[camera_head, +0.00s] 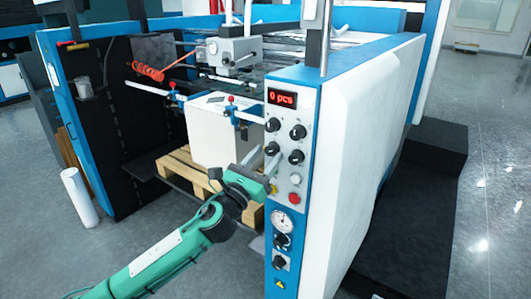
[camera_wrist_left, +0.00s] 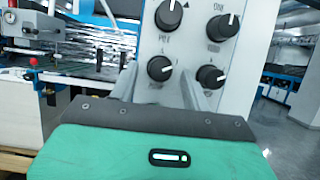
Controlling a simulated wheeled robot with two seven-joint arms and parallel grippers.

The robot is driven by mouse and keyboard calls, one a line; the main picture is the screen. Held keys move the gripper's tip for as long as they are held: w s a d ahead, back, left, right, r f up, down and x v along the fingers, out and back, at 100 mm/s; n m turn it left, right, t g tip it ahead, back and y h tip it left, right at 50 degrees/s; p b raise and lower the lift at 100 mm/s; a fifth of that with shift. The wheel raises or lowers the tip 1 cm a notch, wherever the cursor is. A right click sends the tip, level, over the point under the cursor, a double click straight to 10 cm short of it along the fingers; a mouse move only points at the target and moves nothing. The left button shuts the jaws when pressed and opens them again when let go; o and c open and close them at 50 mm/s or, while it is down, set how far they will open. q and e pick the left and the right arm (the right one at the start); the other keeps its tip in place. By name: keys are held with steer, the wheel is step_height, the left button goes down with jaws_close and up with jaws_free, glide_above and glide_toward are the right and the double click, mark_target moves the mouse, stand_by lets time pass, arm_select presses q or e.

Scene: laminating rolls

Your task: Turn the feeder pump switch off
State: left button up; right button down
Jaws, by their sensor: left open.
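The control panel (camera_head: 283,110) on the blue-and-white machine carries several black rotary switches. In the head view these include an upper left switch (camera_head: 272,124), an upper right switch (camera_head: 298,131), a lower left switch (camera_head: 271,148) and a lower right switch (camera_head: 296,156). Their labels are too blurred to tell which is the feeder pump switch. My left gripper (camera_head: 263,161) is open in front of the panel. In the left wrist view the lower left switch (camera_wrist_left: 159,68) appears between its fingers (camera_wrist_left: 157,84); contact cannot be told. My right gripper is out of view.
A red display (camera_head: 282,98) reads "0 pcs". Below the switches are a red button (camera_head: 294,198) and a gauge (camera_head: 284,220). A white stack (camera_head: 213,138) stands on a wooden pallet (camera_head: 182,170) left of the panel. Grey floor lies at the front left.

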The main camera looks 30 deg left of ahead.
arm_select(q)
steer(key=shift+w, duration=0.2)
steer(key=c, duration=1)
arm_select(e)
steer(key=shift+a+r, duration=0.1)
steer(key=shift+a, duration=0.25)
